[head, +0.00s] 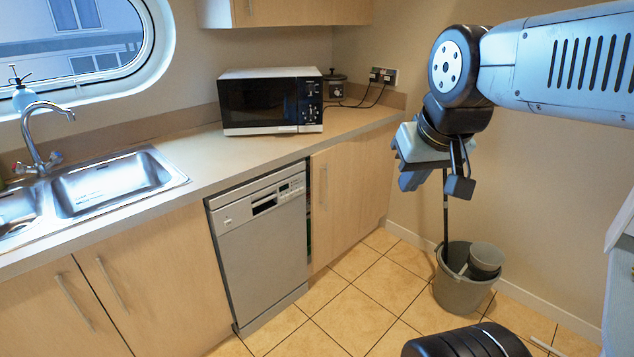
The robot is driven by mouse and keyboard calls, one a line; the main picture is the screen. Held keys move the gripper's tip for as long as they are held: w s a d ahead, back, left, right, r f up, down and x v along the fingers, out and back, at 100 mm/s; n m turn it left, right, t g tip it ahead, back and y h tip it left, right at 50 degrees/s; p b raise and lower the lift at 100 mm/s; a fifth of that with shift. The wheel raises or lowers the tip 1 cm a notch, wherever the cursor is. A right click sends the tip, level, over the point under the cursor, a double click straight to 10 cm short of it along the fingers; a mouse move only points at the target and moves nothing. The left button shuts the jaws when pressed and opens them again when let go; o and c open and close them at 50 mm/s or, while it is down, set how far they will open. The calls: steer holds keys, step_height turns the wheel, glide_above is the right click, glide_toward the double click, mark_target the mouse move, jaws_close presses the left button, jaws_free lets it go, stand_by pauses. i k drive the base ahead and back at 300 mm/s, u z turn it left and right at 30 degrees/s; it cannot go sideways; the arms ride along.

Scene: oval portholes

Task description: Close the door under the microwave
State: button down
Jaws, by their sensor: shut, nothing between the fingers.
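The microwave (270,101) stands on the counter at the back. Below it are the silver dishwasher (262,255) and, to its right, a pale wooden cabinet door (352,195) with a vertical handle near its left edge. A narrow dark gap shows between the dishwasher and the wooden door, so this door looks slightly ajar; how far is hard to tell. The dishwasher front looks shut. My gripper (412,182) hangs at the right of the wooden door, in the air and apart from it, pointing down. It is shut and empty.
A grey bucket (457,292) with a dark stick and a small pot stands on the tiles by the right wall. The tiled floor (350,315) in front of the dishwasher is clear. The counter (205,150) with the sink (115,182) runs along the left.

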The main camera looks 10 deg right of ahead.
mark_target(337, 170)
steer(key=z, duration=0.05)
steer(key=i, duration=1.2)
